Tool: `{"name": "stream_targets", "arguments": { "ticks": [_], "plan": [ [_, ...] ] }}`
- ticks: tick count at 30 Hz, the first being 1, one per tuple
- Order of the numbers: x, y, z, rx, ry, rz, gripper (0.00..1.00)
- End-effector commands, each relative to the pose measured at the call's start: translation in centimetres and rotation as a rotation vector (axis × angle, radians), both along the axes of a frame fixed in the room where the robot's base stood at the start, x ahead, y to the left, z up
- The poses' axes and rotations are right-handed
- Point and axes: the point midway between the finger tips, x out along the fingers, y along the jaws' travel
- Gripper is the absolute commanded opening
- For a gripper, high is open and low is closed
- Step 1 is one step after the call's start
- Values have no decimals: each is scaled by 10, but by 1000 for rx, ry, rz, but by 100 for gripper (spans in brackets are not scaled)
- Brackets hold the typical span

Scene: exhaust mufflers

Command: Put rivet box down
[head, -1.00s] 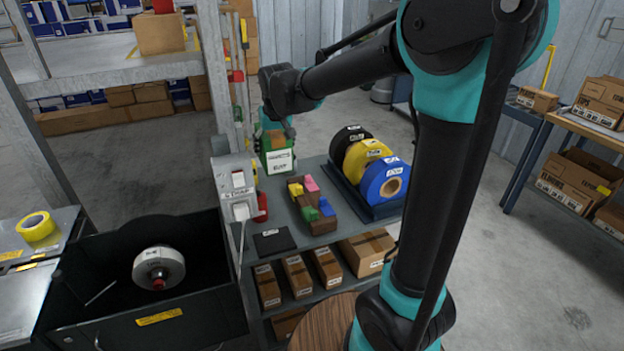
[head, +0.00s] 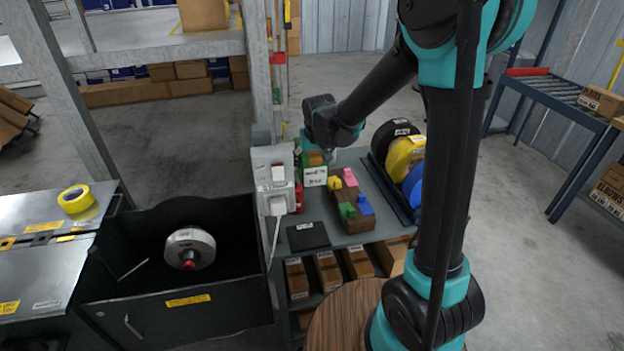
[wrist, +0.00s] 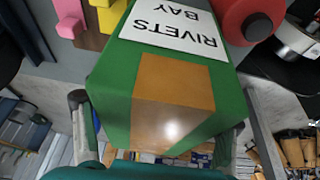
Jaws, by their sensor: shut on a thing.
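The rivet box (head: 316,177) is green with a tan strip and a white label. My gripper (wrist: 160,112) is shut on it, with one finger along each side, and the box fills the middle of the wrist view (wrist: 108,98). In the head view the box is at the back left of the grey shelf top (head: 345,240), just behind the red cylinder (head: 298,198). I cannot tell whether its base touches the surface. My wrist partly hides the top of the box in the head view.
A brown holder (head: 353,211) with coloured blocks stands right of the box, and tape rolls (head: 404,158) stand farther right. A grey switch box (head: 272,180) on a post is close on the left. A black pad (head: 308,237) lies in front.

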Motion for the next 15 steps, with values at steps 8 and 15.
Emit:
{"name": "stream_targets", "arguments": {
  "ticks": [8,15],
  "plan": [
    [1,0,-33,0,-1,0,15],
    [1,0,-56,0,-1,0,15]
  ]
}}
